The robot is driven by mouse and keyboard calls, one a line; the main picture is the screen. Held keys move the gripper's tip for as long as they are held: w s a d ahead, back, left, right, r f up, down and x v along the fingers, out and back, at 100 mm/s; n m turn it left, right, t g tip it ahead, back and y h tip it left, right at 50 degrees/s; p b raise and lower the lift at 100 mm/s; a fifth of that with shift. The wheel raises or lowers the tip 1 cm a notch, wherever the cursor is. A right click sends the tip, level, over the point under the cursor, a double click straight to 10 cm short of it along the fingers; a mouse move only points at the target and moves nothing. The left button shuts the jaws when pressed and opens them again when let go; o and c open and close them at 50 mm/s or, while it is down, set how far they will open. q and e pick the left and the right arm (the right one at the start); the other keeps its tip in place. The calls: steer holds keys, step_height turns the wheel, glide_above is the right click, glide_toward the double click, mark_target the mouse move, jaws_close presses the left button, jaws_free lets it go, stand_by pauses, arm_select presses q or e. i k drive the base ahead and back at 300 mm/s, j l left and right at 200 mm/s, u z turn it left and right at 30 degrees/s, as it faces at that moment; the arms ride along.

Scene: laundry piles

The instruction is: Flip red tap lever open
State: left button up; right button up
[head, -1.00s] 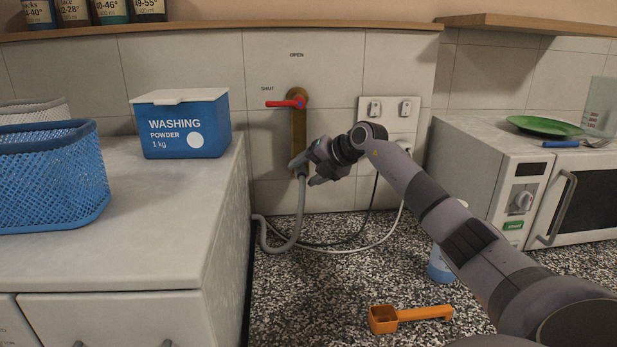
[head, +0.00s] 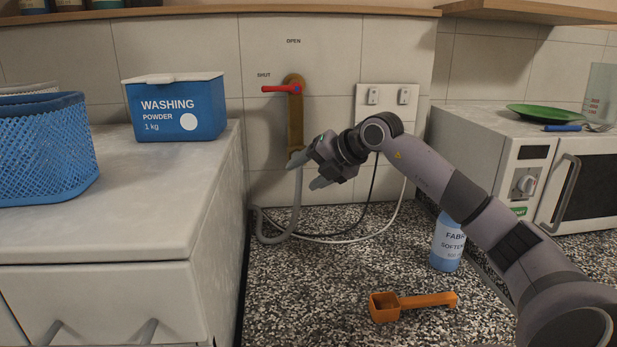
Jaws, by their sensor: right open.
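The red tap lever (head: 283,88) sits on a brass tap pipe (head: 296,120) on the tiled wall. It lies level and points left, toward the printed word SHUT; the word OPEN is printed above the tap. My right gripper (head: 303,176) is open and empty, below the lever and in front of the lower pipe and the grey hose. Its fingers point left and down, apart from the lever. Whether it touches the hose cannot be told. My left gripper is not in view.
A washing powder box (head: 176,106) and a blue basket (head: 45,150) stand on the left counter. A socket plate (head: 388,112) is right of the tap. An orange scoop (head: 412,304) and a softener bottle (head: 446,246) are on the speckled surface. A microwave (head: 520,180) stands at right.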

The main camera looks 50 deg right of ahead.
mark_target(296, 87)
steer(key=k, duration=1)
